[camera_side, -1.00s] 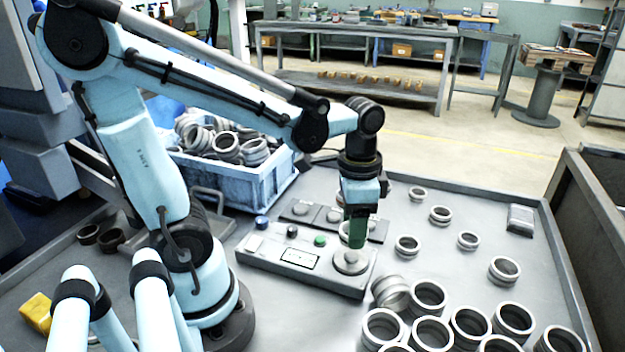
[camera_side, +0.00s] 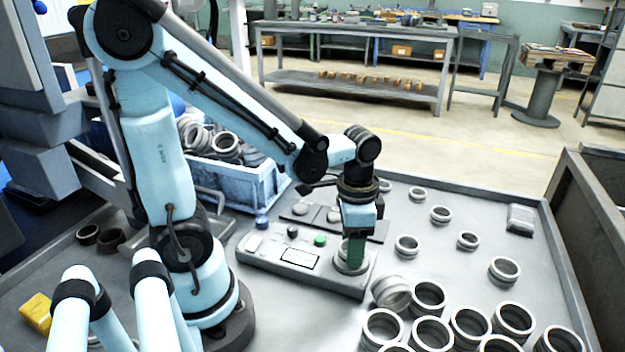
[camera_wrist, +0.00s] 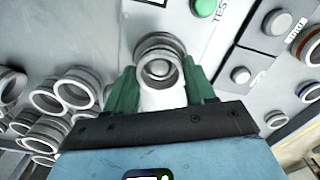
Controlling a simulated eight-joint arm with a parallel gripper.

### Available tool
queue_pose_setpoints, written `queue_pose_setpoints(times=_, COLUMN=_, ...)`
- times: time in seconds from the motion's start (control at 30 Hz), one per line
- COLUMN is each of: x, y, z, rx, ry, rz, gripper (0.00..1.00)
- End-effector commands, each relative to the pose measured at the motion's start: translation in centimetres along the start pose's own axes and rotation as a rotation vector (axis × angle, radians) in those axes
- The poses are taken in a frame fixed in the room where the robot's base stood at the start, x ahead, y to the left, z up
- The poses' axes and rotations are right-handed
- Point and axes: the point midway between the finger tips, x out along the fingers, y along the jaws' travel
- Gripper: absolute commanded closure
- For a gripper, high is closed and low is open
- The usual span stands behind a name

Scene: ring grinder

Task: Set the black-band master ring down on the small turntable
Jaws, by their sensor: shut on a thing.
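My gripper (camera_side: 354,262) points down over the right end of the grey test panel, with its green fingers shut on the master ring. In the wrist view the gripper (camera_wrist: 160,80) has one finger on each side of the ring (camera_wrist: 158,43), which shows a dark band and a pale round part inside its opening. The small turntable (camera_side: 346,271) is directly under the ring and mostly covered by the ring and fingers. The ring looks level and at the turntable; whether it fully rests on it, I cannot tell.
The test panel (camera_side: 262,263) has a green button (camera_side: 320,240) left of my gripper. Several loose rings (camera_side: 428,298) crowd the table on the right front, one leaning close to the panel. A blue crate (camera_side: 235,180) of rings stands behind.

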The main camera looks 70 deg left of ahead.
Motion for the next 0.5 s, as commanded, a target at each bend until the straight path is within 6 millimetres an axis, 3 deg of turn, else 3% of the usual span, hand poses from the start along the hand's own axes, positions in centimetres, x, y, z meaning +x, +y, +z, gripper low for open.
queue_pose_setpoints(times=0.1, x=-0.01, y=0.0, z=0.0, rx=0.0, ry=0.0, rz=0.0, gripper=0.8)
queue_pose_setpoints(times=0.13, x=-0.01, y=0.0, z=0.0, rx=0.0, ry=0.0, rz=0.0, gripper=0.41)
queue_pose_setpoints(times=0.3, x=-0.01, y=0.0, z=0.0, rx=0.0, ry=0.0, rz=0.0, gripper=0.16)
queue_pose_setpoints(times=0.5, x=-0.01, y=0.0, z=0.01, rx=0.0, ry=0.0, rz=0.0, gripper=0.16)
